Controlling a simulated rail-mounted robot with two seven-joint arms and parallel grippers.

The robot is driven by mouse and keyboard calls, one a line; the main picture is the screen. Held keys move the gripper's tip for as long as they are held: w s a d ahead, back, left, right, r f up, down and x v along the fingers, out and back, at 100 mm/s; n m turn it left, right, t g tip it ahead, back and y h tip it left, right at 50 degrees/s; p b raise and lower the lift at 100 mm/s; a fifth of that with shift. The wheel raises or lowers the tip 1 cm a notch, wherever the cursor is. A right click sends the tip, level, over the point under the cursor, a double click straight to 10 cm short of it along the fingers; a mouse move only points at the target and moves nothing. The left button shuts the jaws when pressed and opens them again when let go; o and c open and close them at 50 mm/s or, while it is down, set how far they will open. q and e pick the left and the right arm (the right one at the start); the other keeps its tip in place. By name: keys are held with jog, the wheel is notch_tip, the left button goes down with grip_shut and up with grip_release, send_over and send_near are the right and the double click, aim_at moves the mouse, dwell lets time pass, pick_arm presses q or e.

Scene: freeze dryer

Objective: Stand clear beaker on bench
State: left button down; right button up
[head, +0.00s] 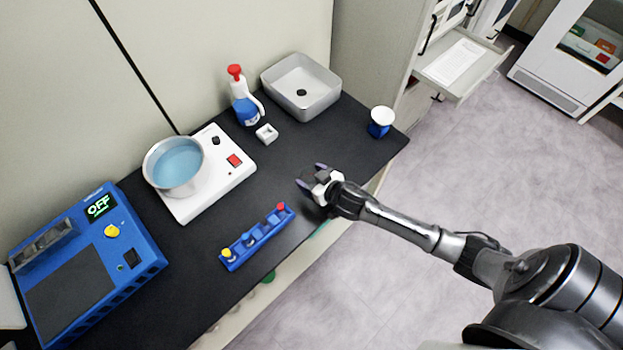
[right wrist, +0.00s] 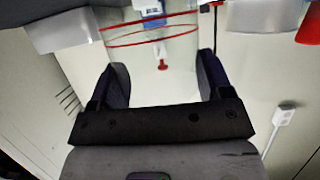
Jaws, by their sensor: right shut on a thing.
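The clear beaker (right wrist: 132,58) shows in the right wrist view as a see-through wall with red rim lines, between my right fingers. My right gripper (head: 313,176) is shut on it, and its fingers also show on both sides of it in the right wrist view (right wrist: 160,66). The gripper is over the front part of the black bench (head: 212,203), right of the blue rack. In the head view the beaker is too faint to make out, so its gap to the bench cannot be told. My left gripper is not in view.
A blue rack with coloured caps (head: 258,238) lies left of the gripper. Behind are a white hotplate (head: 212,192) with a metal pot (head: 165,180), a spray bottle (head: 243,103) and a grey basin (head: 325,95). Bench space behind the gripper is clear.

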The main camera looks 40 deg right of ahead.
jog(key=shift+f, duration=0.65)
jog(key=shift+f, duration=0.15)
jog(key=o, duration=1)
